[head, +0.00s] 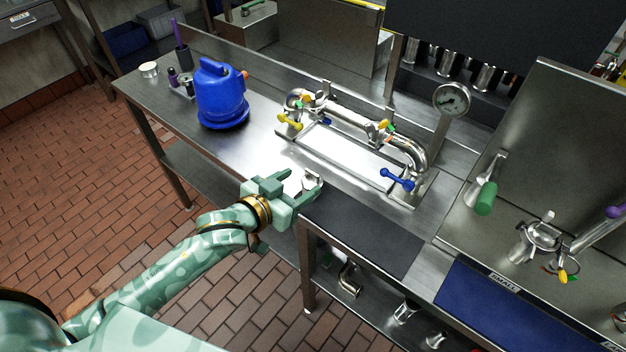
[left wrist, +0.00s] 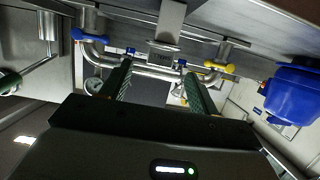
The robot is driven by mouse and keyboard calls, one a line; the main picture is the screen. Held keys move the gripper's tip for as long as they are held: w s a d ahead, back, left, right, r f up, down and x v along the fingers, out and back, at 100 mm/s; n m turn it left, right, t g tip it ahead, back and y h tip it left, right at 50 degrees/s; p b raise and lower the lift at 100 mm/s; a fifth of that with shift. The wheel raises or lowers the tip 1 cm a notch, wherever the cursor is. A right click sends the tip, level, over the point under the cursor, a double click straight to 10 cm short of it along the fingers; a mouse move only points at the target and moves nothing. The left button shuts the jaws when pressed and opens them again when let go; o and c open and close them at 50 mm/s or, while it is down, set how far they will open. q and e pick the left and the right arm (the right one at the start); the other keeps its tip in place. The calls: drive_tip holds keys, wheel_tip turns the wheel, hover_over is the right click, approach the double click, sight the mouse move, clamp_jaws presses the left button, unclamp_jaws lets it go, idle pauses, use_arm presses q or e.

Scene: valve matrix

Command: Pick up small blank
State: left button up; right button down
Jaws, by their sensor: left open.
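A small silver metal piece (head: 311,181), which looks like the small blank, is at the front edge of the steel bench. It is right by the fingertips of my left gripper (head: 297,186). My left gripper is open, with its two green fingers apart. In the left wrist view, a grey metal piece (left wrist: 168,22) shows between and beyond the spread fingers (left wrist: 158,85). I cannot tell whether the fingers touch it. My right gripper is not in view.
A steel pipe assembly (head: 350,117) with yellow and blue valve handles and a gauge (head: 451,100) stands behind the gripper. A blue jug (head: 220,95) stands to the left. A dark mat (head: 365,232) lies to the right; a blue mat (head: 510,305) lies farther right.

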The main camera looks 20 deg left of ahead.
sight(311, 175)
use_arm(q)
drive_tip(key=shift+x, duration=1.15)
drive_tip(key=b+x, duration=0.2)
drive_tip(key=x, duration=0.3)
drive_tip(key=shift+w+f, duration=0.2)
use_arm(e)
drive_tip(key=f, duration=0.2)
drive_tip(key=shift+s+d+f, duration=0.1)
drive_tip(key=shift+d+f, duration=0.25)
drive_tip(key=shift+d, duration=0.05)
use_arm(q)
drive_tip(key=shift+s+r, duration=0.1)
drive_tip(key=c, duration=1.2)
drive_tip(key=shift+o, duration=0.2)
